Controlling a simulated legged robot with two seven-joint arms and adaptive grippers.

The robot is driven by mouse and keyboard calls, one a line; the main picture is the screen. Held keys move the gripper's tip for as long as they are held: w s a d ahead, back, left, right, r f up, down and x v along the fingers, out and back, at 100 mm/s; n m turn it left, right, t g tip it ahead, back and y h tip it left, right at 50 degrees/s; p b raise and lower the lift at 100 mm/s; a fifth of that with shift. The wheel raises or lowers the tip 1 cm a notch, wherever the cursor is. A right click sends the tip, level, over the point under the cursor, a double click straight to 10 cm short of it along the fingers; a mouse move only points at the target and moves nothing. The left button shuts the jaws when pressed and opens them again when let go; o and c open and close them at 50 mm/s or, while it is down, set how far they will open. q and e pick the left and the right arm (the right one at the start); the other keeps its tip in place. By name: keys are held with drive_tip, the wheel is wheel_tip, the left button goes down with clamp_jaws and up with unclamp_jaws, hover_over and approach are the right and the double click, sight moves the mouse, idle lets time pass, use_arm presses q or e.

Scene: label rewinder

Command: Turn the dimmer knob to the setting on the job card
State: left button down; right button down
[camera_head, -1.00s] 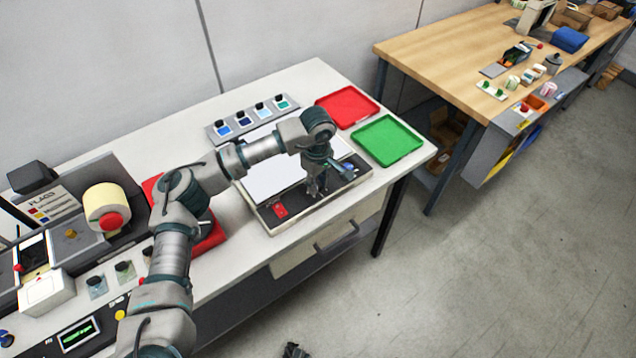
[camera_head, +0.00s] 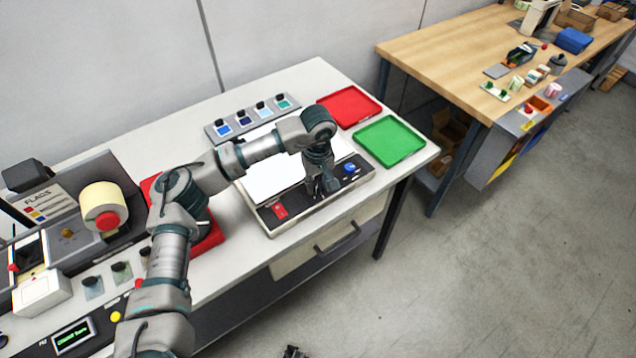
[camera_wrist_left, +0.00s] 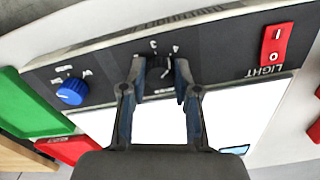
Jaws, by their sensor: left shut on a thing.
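The dimmer knob (camera_wrist_left: 160,74) is a dark knob on the black front strip of the light box (camera_head: 265,218), with white scale marks around it. My left gripper (camera_wrist_left: 160,70) has its two fingers on either side of this knob, shut on it, and they hide part of it and its pointer. In the head view my left gripper (camera_head: 328,188) comes down onto the strip and hides the knob. I cannot make out a job card or its setting. A dark shape at the bottom edge, perhaps my right gripper (camera_head: 292,351), is too cut off to read.
A blue knob (camera_wrist_left: 71,91) and a red LIGHT switch (camera_wrist_left: 277,44) flank the dimmer knob. A red tray (camera_head: 349,106) and a green tray (camera_head: 390,141) lie right of the box. The rewinder with its roll (camera_head: 104,206) stands at left.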

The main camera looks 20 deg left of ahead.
sight(318, 184)
use_arm(q)
drive_tip(key=c, duration=1.1)
unclamp_jaws()
drive_tip(key=shift+o, duration=1.3)
drive_tip(key=shift+w+f, duration=0.1)
drive_tip(key=shift+w, duration=0.05)
drive_tip(key=shift+r, duration=0.35)
wheel_tip(318, 184, up, 11)
